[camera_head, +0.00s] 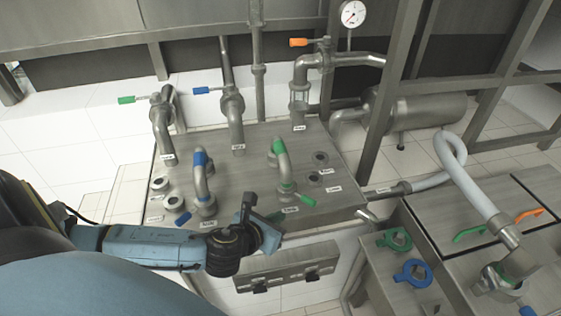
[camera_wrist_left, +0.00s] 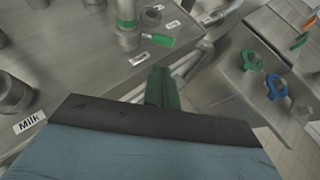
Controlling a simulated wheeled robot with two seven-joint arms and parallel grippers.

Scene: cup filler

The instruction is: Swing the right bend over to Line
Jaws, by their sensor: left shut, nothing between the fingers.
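The right bend (camera_head: 284,166) is a steel pipe with green bands, standing on the steel panel (camera_head: 235,215). A green handle (camera_head: 305,200) sticks out at its foot. Its lower part (camera_wrist_left: 128,22) and green handle (camera_wrist_left: 157,40) show in the left wrist view. Two round ports (camera_head: 320,157) lie right of it, with small labels beside them; I cannot read surely which says Line. My left gripper (camera_head: 270,217) is shut and empty, near the panel's front edge, below and left of the bend's foot and apart from it. My right gripper is not in view.
The blue-banded left bend (camera_head: 202,178) stands left of the gripper. Several valves with coloured levers (camera_head: 201,90) rise at the back. Right of the panel are a grey hose (camera_head: 462,175) and a steel bench (camera_head: 385,275) with green and blue ring wrenches.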

